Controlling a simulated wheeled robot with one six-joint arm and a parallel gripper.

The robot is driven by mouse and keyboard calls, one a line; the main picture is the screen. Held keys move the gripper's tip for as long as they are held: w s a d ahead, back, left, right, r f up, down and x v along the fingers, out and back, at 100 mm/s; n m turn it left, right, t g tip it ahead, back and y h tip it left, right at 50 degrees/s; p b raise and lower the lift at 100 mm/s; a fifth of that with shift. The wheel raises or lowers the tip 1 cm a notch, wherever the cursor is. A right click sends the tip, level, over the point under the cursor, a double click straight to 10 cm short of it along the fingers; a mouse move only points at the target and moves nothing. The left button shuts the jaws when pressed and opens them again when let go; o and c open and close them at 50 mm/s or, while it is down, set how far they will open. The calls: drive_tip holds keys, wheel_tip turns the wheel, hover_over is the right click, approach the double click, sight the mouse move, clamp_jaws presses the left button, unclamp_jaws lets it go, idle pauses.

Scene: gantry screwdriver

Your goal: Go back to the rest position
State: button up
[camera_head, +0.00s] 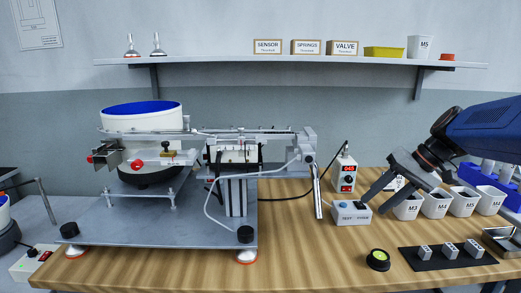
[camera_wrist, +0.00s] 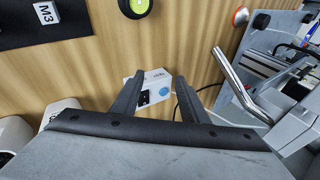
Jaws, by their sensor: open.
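My gripper (camera_head: 380,203) is on the right of the head view, above the workbench, with its fingers pointing down and left. It is open. In the wrist view its two dark fingers (camera_wrist: 160,77) stand apart with nothing held between them. A small white test fixture box (camera_head: 352,212) with a blue button stands on the bench near the fingertips. It also shows between the fingers in the wrist view (camera_wrist: 155,96). I cannot tell the exact gap between the fingers and the box.
Labelled white bins (camera_head: 407,208) stand below my arm. A feeder machine with a white bowl (camera_head: 142,118) fills the left. A red-display controller (camera_head: 345,174), a bent metal tube (camera_head: 318,192), a black mat (camera_head: 447,258) with small blocks, and a yellow-topped puck (camera_head: 378,258) are nearby.

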drive_tip(key=s+a+f+h, duration=0.1)
drive_tip(key=s, duration=0.3)
drive_tip(key=s+a+f+h, duration=0.1)
drive_tip(key=s+f, duration=0.1)
drive_tip(key=s, duration=0.2)
drive_tip(key=s+a+f+h, duration=0.1)
drive_tip(key=s+a, duration=0.1)
drive_tip(key=s, duration=0.1)
drive_tip(key=shift+s+f+n, duration=0.25)
drive_tip(key=shift+s+n, duration=0.15)
drive_tip(key=s+f+n+t+h, duration=0.1)
drive_tip(key=s+f+t+h, duration=0.1)
drive_tip(key=s+f, duration=0.4)
drive_tip(key=s+h, duration=0.1)
drive_tip(key=s, duration=0.3)
drive_tip(key=shift+s+d+f, duration=0.2)
drive_tip(key=shift+d+f, duration=0.1)
